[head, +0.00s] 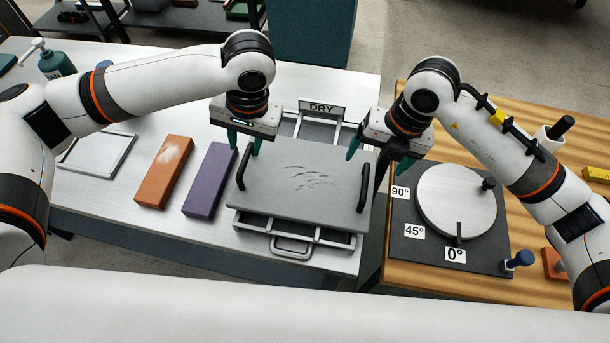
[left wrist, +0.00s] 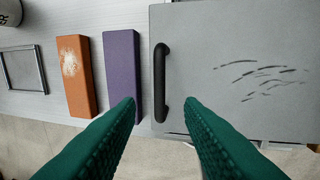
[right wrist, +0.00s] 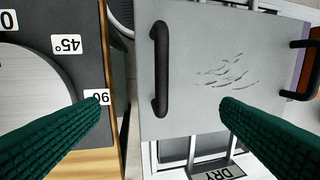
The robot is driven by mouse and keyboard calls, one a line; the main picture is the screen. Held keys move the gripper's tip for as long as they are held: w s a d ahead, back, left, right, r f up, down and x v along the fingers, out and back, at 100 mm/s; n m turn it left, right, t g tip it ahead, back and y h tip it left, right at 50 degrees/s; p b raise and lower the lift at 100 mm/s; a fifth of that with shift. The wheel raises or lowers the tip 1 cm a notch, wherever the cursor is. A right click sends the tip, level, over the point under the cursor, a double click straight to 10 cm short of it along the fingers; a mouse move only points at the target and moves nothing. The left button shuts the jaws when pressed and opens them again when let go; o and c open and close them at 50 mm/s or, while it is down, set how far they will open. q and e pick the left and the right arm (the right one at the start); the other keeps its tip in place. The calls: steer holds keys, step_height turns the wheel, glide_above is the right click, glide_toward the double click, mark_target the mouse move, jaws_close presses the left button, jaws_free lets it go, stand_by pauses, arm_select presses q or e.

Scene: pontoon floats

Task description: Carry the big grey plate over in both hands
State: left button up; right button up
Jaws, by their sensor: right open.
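The big grey plate (head: 300,182) lies flat on a metal rack (head: 292,245) on the white table, with dark scratch marks on its top. It has a black handle at each side, the left one (head: 244,167) and the right one (head: 363,188). My left gripper (head: 244,147) is open above the left handle; in the left wrist view the handle (left wrist: 161,84) lies between and beyond the fingertips. My right gripper (head: 375,166) is open above the right handle; in the right wrist view that handle (right wrist: 159,70) lies between the fingers. Neither gripper visibly touches the plate.
An orange block (head: 164,172) and a purple block (head: 210,181) lie left of the rack. A "DRY" sign (head: 321,108) stands behind the plate. A round turntable (head: 456,201) with angle labels sits on the wooden table at right, across a narrow gap.

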mark_target(244, 161)
arm_select(q)
steer(key=f, duration=0.2)
steer(key=a+f, duration=0.1)
steer(key=f, duration=0.4)
steer(key=shift+w+a+f, duration=0.1)
steer(key=shift+a+f, duration=0.2)
steer(key=shift+f, duration=0.05)
arm_select(e)
steer(key=f, duration=0.2)
steer(key=a+f, duration=0.1)
steer(key=f, duration=0.4)
steer(key=shift+w+a+f, duration=0.1)
steer(key=shift+a+f, duration=0.15)
steer(key=shift+f, duration=0.1)
